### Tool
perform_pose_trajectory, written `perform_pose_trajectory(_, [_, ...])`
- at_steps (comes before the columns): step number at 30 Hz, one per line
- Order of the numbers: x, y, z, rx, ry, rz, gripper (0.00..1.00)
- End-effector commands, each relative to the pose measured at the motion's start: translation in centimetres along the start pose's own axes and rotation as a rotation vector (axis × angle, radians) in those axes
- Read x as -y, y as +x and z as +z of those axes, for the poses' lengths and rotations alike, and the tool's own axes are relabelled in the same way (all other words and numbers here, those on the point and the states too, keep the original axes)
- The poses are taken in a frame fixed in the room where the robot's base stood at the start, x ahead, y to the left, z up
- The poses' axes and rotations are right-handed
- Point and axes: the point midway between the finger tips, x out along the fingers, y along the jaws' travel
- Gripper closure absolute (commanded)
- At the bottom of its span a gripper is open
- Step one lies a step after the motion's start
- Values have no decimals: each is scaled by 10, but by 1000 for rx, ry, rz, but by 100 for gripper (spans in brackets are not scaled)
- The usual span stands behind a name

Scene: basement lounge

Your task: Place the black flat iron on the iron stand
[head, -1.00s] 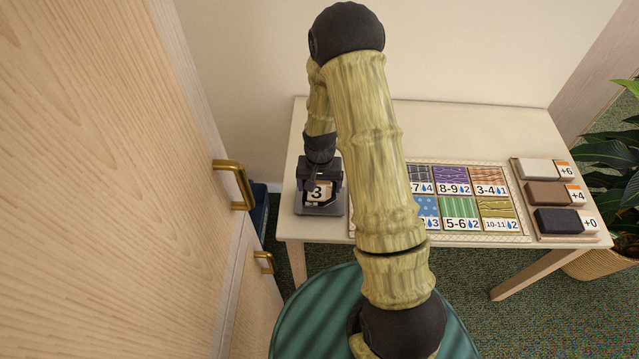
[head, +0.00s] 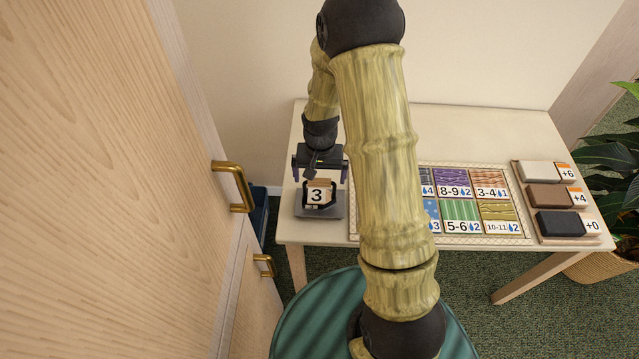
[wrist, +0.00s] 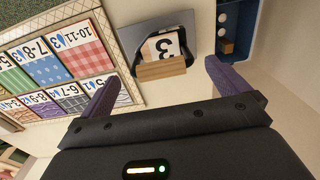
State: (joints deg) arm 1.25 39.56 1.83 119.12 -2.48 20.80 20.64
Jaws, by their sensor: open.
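The black flat iron (head: 305,197), a small dark body with a wooden handle and a "3" label, rests on a grey plate, which looks like the iron stand (head: 340,208), at the table's left end. In the wrist view the iron (wrist: 161,71) shows its wooden bar towards me, with the grey stand (wrist: 128,37) under it. My gripper (head: 320,175) is open and empty just above the iron. In the wrist view its purple fingers are spread wide on either side of the handle, apart from it. The iron's underside is hidden.
A board of patterned, numbered tiles (head: 462,210) lies right of the stand, partly behind my arm. A rack with white, brown and black blocks (head: 560,223) is at the table's right end. A wooden cabinet (head: 120,180) stands close on the left. The table's back strip is clear.

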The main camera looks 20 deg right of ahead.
Motion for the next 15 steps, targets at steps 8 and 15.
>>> perform_pose_trajectory(8, [0,-47,-1,-4,0,-1,0])
perform_pose_trajectory(15, [0,-63,0,1,0,0,0])
